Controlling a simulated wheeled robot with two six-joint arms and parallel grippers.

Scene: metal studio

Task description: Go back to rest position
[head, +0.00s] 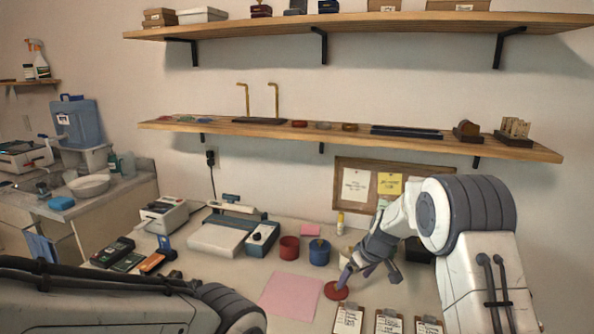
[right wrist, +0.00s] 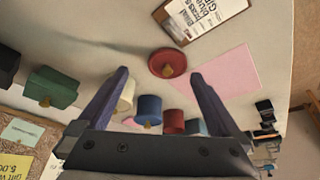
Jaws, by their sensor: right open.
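My right gripper (head: 368,279) is open and empty above the table (head: 225,290), close to a round red lid (head: 336,291). In the right wrist view the open fingers (right wrist: 160,79) have the red lid (right wrist: 168,64) just beyond their tips, with nothing held between them. The lid lies on the table beside a pink sheet (head: 290,297). My left arm crosses the bottom left of the head view, and its gripper is out of sight.
A red canister (head: 289,248) and a blue canister (head: 319,253) stand behind the pink sheet. Clipboards (head: 348,319) lie along the front right. A printer-like device (head: 220,236) stands left of the canisters. A wooden shelf (head: 345,134) overhangs the back.

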